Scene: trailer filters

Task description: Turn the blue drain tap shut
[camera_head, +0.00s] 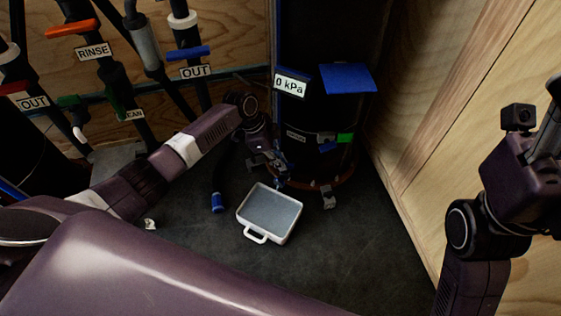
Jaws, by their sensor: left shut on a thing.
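The blue drain tap (281,181) is low on the left front of the black tank (318,120), mostly hidden by my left gripper. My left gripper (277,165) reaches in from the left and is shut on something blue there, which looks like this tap. How far the tap is turned cannot be made out. My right gripper (549,120) is raised at the right edge, away from the tank and partly cut off by the frame; its fingers do not show clearly.
A white tray (247,233) with a handle lies on the dark floor below the tap. A hose with a blue end (217,202) lies left of it. Labelled pipes stand at the left; a wooden wall (470,100) bounds the right.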

